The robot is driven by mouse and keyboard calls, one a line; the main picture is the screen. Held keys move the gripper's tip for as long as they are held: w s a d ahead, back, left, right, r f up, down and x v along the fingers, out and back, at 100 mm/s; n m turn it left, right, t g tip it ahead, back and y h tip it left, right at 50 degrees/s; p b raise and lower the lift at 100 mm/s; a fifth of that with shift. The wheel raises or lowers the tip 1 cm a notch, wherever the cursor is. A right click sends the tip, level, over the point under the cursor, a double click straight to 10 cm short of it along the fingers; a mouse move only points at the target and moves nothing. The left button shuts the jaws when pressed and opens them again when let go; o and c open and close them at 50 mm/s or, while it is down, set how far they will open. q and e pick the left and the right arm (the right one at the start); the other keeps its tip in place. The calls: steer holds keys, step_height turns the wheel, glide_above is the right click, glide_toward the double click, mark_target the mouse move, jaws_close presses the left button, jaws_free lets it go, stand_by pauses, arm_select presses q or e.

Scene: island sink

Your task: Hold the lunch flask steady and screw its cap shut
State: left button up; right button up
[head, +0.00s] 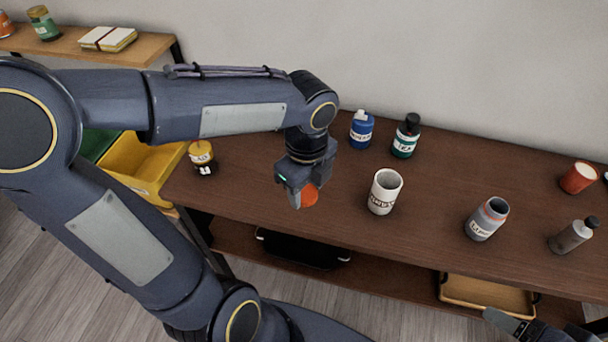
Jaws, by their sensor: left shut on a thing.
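The lunch flask (480,224) is a grey flask with a white label, standing upright on the right half of the brown table. My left gripper (301,197) is left of the flask, beyond a white mug, shut on a round orange piece (311,194) that looks like the cap. The jaws hide part of this piece. Part of my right gripper (507,322) shows at the bottom right, in front of the table and nearer than the flask. Its jaw opening cannot be made out.
The white mug (384,192) stands between my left gripper and the flask. A blue bottle (361,130) and a dark green bottle (405,138) stand behind.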

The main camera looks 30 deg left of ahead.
mark_target(308, 204)
arm_select(q)
steer(key=s+d, duration=0.1)
steer(key=s+r, duration=0.1)
steer(key=s+d+r, duration=0.1)
steer(key=s, duration=0.1)
steer(key=shift+d, duration=0.3)
stand_by(0.5)
